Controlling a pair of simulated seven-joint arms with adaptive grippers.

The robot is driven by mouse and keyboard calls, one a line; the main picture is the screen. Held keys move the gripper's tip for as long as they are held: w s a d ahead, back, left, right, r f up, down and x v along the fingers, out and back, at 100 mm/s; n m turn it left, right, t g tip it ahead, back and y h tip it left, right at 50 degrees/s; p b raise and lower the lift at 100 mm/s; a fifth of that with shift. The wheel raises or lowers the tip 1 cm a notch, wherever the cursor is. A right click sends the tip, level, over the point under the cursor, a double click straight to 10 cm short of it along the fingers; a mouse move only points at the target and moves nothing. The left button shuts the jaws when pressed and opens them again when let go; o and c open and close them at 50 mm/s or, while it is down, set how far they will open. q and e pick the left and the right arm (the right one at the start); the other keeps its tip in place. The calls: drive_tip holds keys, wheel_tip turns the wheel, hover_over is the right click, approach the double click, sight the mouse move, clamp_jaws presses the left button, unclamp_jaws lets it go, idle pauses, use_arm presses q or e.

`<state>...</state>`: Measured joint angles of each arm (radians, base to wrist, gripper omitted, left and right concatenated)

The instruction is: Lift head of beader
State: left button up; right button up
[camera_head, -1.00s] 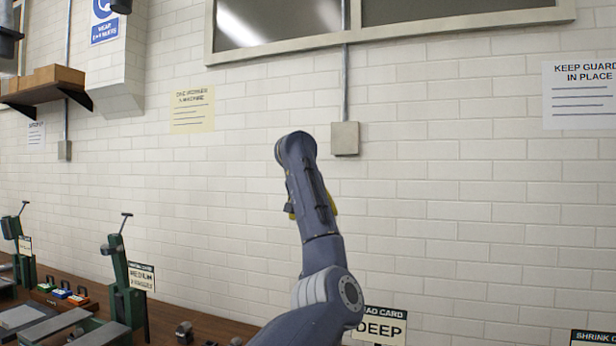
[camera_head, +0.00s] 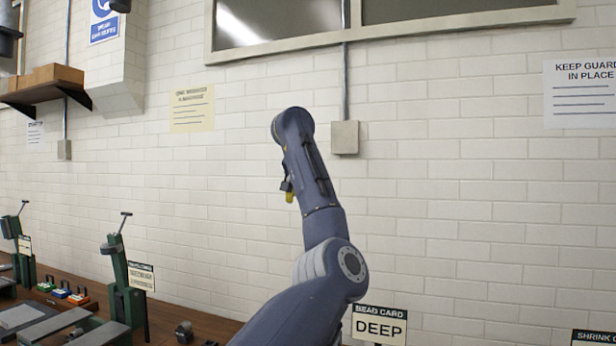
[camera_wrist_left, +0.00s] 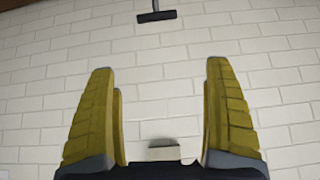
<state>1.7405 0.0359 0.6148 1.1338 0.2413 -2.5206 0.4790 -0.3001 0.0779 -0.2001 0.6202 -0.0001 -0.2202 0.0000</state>
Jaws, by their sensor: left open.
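The arm in the middle of the head view hides most of my left gripper; only a small yellow part of it (camera_head: 289,196) shows at the arm's left side. In the left wrist view the two yellow fingers of my left gripper (camera_wrist_left: 160,75) stand wide apart with nothing between their tips. A dark T-shaped handle (camera_wrist_left: 157,16) shows beyond the fingertips, apart from them. I cannot tell which machine it belongs to. A bead card reading DEEP (camera_head: 379,328) stands right of the arm. No beader can be made out beside it. My right gripper is not in view.
Green machines with upright levers, one at the left (camera_head: 124,285) and one at the far left (camera_head: 20,255), stand on the wooden bench (camera_head: 190,318). Small coloured blocks (camera_head: 66,293) lie between them. A white brick wall (camera_head: 470,200) with a grey box (camera_head: 345,138) is behind.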

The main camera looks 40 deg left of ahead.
use_arm(q)
wheel_tip(320, 180, up, 6)
drive_tip(key=s, duration=0.2)
drive_tip(key=shift+d+r, duration=0.2)
drive_tip(key=shift+d, duration=0.1)
idle(0.5)
idle(0.5)
